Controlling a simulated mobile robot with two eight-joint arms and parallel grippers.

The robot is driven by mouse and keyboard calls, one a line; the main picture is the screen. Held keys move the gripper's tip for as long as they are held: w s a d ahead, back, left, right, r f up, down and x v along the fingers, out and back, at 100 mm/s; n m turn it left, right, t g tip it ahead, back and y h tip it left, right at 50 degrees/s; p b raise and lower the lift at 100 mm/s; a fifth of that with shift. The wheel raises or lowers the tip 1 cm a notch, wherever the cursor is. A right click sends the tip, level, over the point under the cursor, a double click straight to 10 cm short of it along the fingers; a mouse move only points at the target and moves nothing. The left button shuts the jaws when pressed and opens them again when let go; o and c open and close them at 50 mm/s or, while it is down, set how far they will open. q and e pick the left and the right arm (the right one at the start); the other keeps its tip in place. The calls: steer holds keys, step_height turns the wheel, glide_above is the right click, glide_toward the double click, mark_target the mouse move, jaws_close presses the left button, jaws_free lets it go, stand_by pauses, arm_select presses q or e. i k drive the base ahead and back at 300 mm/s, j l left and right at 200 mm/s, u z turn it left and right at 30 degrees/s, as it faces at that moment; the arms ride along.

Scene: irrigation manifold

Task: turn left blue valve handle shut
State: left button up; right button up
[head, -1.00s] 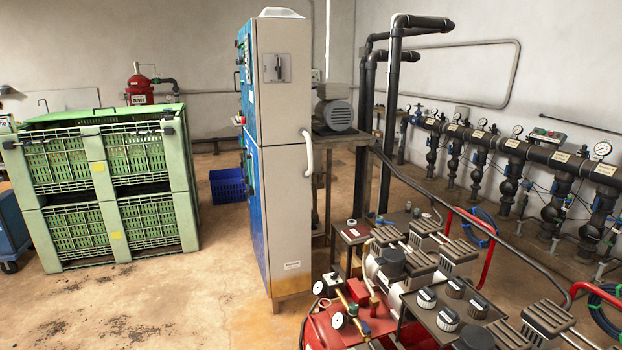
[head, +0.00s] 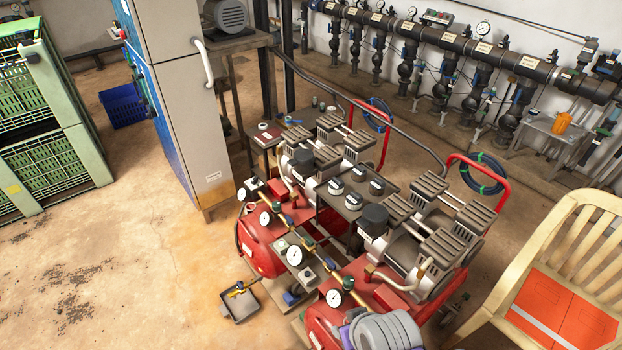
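Small blue parts that look like valve handles (head: 453,78) show along the dark manifold pipe (head: 460,43) on the back wall. They are too small to tell which is the left one or how it is turned. Another small blue piece (head: 292,121) lies on the small stand beside the compressors; I cannot tell what it is. Neither of my grippers is in view.
Red compressors (head: 262,245) with gauges fill the middle. A tall cabinet (head: 185,120) and green crates (head: 50,160) stand left, a blue basket (head: 122,106) behind. Open floor lies front left.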

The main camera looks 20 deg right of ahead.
mark_target(289, 222)
steer(key=j, duration=1)
steer(key=i+j+z, duration=0.1)
steer(key=j, duration=0.25)
steer(key=i+j+z, duration=0.1)
steer(key=j, duration=0.3)
steer(key=i+j, duration=0.15)
steer(key=j, duration=0.2)
steer(key=i+j+z, duration=0.2)
steer(key=i, duration=0.3)
steer(key=i+j+z, duration=0.2)
steer(key=i+j, duration=0.15)
steer(key=i, duration=0.15)
steer(key=i+l, duration=0.3)
steer(key=i+z, duration=0.05)
